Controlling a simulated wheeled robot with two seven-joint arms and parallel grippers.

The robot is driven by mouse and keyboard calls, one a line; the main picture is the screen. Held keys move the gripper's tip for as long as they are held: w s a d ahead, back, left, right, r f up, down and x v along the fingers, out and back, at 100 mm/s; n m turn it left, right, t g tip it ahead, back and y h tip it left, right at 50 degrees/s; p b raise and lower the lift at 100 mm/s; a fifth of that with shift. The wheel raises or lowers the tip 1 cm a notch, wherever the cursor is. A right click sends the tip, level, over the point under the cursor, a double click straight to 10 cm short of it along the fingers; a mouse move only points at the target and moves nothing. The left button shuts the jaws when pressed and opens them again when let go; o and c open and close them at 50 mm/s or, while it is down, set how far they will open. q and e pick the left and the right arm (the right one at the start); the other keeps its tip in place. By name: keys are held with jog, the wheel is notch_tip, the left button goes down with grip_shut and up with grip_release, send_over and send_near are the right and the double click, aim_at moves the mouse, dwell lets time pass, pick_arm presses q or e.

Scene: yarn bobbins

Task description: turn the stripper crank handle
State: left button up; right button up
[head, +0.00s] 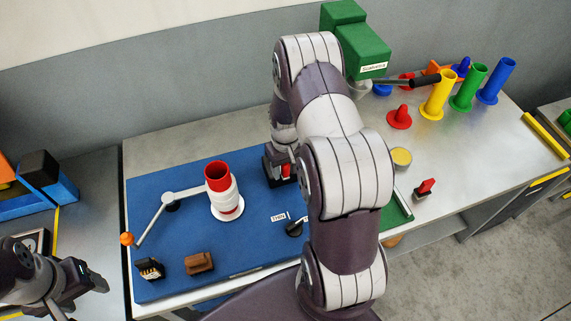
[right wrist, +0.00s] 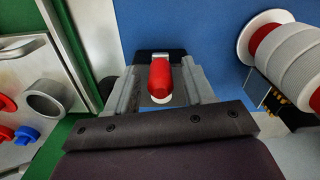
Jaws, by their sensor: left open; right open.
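A red handle (right wrist: 160,78) with a pale end stands on a dark base, between the spread fingers of my right gripper (right wrist: 160,88). Gaps show on both sides of it. In the head view the right gripper (head: 281,168) is at the blue mat's back edge, with a bit of red showing. A white crank arm with an orange knob (head: 127,239) is on the mat's left, beside the bobbin. A green machine (head: 362,50) at the back has a black-gripped lever (head: 425,82). No readable label marks the stripper crank. My left gripper (head: 92,283) is open and empty at lower left.
A white bobbin with a red core (head: 222,190) stands upright on the blue mat (head: 200,255). A brown block (head: 199,262) and black holder (head: 150,268) are in front. Colored tubes (head: 467,88) stand at right. My right arm hides the table's middle.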

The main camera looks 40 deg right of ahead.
grip_shut()
